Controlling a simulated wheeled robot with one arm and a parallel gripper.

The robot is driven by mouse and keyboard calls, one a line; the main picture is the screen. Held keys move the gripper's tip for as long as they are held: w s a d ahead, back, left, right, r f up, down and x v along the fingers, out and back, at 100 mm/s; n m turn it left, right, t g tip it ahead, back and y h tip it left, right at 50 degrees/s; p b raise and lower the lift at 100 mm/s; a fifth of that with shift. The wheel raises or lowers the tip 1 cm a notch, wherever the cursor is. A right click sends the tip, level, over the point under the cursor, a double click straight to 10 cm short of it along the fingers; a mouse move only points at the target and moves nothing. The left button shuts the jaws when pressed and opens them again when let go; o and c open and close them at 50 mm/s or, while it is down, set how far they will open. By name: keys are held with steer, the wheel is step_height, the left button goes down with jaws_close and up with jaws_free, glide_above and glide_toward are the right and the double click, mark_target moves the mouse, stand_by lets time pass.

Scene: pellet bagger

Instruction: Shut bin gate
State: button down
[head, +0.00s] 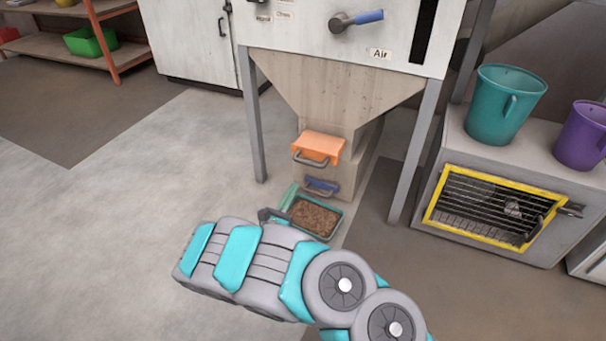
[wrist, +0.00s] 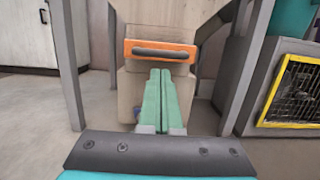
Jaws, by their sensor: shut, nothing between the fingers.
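An orange slide gate (head: 319,144) with a grey bar handle juts out from the front of the hopper's lower neck. It also shows in the wrist view (wrist: 133,47), straight ahead, with its handle across the front. A smaller blue piece with a grey handle (head: 321,187) sits below it. My gripper (head: 292,190) is low in front of the hopper, left of the pellet tray. In the wrist view its green fingers (wrist: 160,73) are together and empty, with their tips just below the orange gate in the picture. I cannot tell whether they touch anything.
A teal tray of brown pellets (head: 315,217) lies on the floor under the hopper (head: 335,90). Grey legs (head: 413,150) stand on both sides. A cabinet with a yellow-framed grille (head: 490,205) carries a teal bucket (head: 503,105) and a purple one (head: 583,135). Floor at left is clear.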

steer(key=x, duration=0.7)
steer(key=shift+w+b, duration=0.3)
steer(key=shift+b, duration=0.15)
steer(key=shift+d, duration=0.1)
